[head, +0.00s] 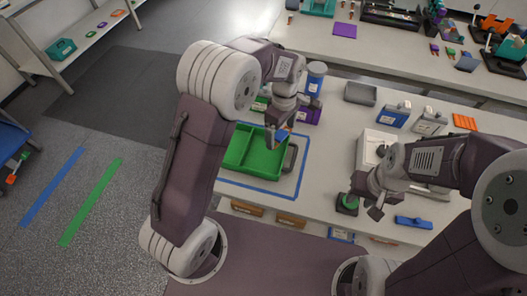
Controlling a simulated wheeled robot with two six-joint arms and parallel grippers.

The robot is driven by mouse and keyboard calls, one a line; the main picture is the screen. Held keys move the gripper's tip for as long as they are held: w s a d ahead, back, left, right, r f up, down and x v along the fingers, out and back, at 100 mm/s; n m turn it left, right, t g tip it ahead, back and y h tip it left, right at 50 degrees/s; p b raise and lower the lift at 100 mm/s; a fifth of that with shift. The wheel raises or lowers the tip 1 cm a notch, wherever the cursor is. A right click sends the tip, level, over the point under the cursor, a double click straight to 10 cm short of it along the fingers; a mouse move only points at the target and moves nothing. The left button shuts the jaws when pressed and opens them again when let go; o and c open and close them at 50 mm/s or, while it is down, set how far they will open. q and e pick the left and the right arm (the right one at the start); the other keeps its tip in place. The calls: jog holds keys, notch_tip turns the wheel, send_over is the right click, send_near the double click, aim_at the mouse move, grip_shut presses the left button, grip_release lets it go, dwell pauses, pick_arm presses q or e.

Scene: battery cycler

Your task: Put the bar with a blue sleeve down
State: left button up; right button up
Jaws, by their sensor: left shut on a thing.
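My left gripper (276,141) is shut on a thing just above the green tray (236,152).
A flat blue object (413,222) lies near the table's front edge, right of my right gripper. A white device (372,146), a grey tray (360,93), a blue box (393,117) and a blue-lidded container (315,77) stand behind. The table between the tray and white device is clear.

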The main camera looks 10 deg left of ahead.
pick_arm(q)
send_over(264, 156)
notch_tip(264, 156, down, 3)
jog(key=shift+w+f, duration=0.1)
jog(key=shift+f, duration=2.1)
jog(key=shift+f, duration=0.1)
jog(key=o, duration=1.2)
jog(key=shift+c, duration=0.2)
notch_tip(264, 156, up, 12)
jog(key=s+a+f+m, duration=0.2)
jog(key=s+m, duration=0.4)
jog(key=s+a+f+m+t, duration=0.1)
jog(key=s+a+f+m, duration=0.1)
jog(key=s+m, duration=0.5)
jog(key=shift+a+f+p, duration=0.2)
jog(key=shift+a+p, duration=0.2)
jog(key=shift+a, duration=0.45)
